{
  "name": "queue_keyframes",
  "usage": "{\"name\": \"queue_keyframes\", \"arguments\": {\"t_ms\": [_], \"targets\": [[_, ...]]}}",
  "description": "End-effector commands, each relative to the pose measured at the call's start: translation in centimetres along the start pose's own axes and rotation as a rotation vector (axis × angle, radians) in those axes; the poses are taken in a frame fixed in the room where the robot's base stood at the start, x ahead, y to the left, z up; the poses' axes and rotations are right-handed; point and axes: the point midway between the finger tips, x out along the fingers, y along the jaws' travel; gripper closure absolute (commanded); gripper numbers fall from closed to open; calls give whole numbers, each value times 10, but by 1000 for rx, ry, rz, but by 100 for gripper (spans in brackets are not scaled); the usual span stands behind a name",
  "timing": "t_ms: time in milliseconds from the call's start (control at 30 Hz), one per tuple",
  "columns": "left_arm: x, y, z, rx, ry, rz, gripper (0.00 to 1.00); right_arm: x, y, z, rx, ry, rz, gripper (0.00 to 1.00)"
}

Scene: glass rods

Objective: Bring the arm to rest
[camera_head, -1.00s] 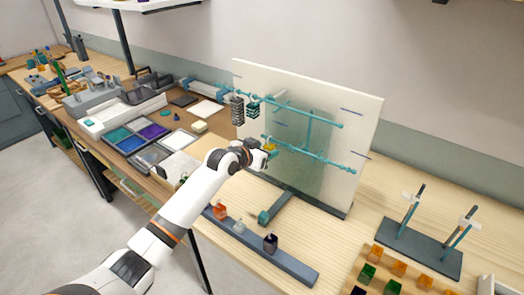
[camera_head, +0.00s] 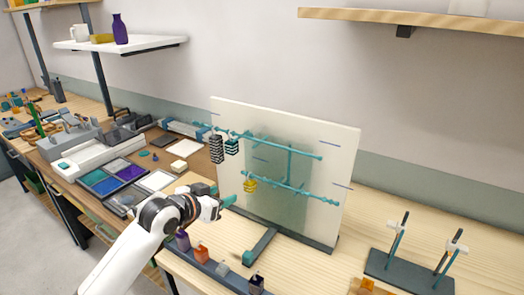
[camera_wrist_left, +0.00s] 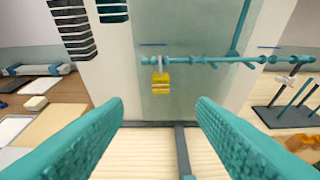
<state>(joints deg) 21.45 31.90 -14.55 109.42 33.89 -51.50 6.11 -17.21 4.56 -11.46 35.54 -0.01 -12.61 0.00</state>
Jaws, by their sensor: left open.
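My left gripper (camera_head: 229,201) is low in front of the upright panel (camera_head: 340,160), at its left side. Its two teal fingers stand wide apart in the wrist view (camera_wrist_left: 160,112), with nothing between them. A yellow block (camera_head: 250,185) hangs by a hook from the lower teal glass rod (camera_head: 290,192). In the wrist view the yellow block (camera_wrist_left: 161,86) is beyond the fingertips, clear of both. Dark striped blocks (camera_head: 217,148) and a teal-striped block (camera_head: 232,146) hang from the upper rod (camera_head: 270,140). My right gripper is out of sight.
A grey rail with small coloured blocks (camera_head: 201,254) runs along the bench front, close to my arm. A rack with upright rods (camera_head: 408,268) stands at the right. Trays of coloured glass (camera_head: 107,184) lie at the left. Shelves hang above.

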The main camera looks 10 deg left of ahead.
Motion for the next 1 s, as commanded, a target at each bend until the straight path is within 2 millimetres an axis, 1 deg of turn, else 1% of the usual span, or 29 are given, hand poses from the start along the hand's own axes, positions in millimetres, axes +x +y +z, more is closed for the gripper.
{"name": "queue_keyframes", "arguments": {"t_ms": [67, 133, 167, 233, 267, 300, 367, 400, 500, 600, 700, 833, 1000], "targets": [[0, -6, -12, -1, 22, -4, 48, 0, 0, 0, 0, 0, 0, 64], [-3, -18, -33, 0, 64, -7, 48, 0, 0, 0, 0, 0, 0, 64], [-6, -25, -47, 0, 90, -9, 48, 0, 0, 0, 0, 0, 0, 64], [-16, -45, -86, -1, 169, -11, 48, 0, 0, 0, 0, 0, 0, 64], [-23, -54, -104, -2, 209, -9, 48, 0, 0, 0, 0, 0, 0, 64], [-35, -66, -129, -6, 264, -5, 48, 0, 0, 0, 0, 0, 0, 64], [-55, -83, -164, -13, 348, 5, 48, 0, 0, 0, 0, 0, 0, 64], [-68, -91, -182, -17, 398, 15, 48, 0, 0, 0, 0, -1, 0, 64], [-99, -106, -218, -33, 503, 40, 48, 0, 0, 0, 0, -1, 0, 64], [-126, -116, -243, -48, 588, 63, 48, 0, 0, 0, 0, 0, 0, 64], [-151, -124, -262, -63, 661, 83, 48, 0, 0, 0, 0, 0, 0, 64], [-182, -132, -282, -86, 749, 110, 48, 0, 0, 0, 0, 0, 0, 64], [-222, -140, -302, -116, 858, 148, 48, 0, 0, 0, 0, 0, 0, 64]]}}
